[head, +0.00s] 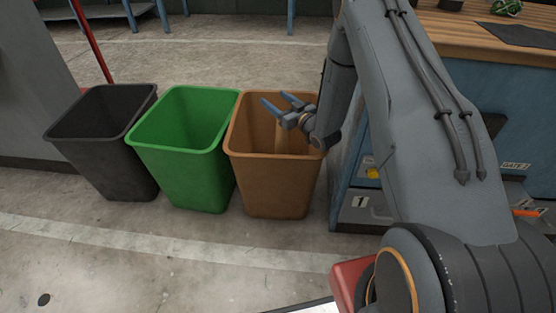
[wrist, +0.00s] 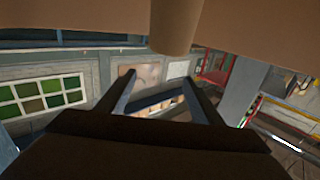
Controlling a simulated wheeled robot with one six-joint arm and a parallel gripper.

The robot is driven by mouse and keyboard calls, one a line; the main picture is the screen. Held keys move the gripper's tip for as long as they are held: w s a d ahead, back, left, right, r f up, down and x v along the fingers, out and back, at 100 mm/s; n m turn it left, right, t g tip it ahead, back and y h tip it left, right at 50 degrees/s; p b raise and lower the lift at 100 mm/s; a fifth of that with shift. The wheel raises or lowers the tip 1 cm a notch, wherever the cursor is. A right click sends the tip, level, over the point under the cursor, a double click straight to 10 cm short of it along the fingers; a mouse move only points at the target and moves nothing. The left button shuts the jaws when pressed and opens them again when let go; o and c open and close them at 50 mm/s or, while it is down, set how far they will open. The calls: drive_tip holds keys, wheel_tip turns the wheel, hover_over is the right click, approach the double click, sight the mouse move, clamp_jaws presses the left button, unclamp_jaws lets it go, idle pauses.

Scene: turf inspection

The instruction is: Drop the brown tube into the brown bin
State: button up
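The brown bin (head: 272,185) stands on the floor at the right end of a row of three bins. My gripper (head: 274,99) is above its opening, with its two fingers spread apart and nothing between them. The wrist view also shows the spread fingers (wrist: 158,78). The brown tube (wrist: 178,28) shows at the top of the wrist view, apart from the fingers, against the bin's brown wall (wrist: 80,18). In the head view the tube (head: 281,132) is a faint upright shape inside the bin, below my gripper. I cannot tell whether it touches the bottom.
A green bin (head: 185,175) stands close to the left of the brown one, and a black bin (head: 108,165) beyond it. A blue cabinet (head: 362,190) with a wooden top (head: 470,35) stands to the right.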

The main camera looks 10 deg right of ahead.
wheel_tip(320, 180, up, 10)
drive_tip(key=p, duration=0.3)
idle(0.4)
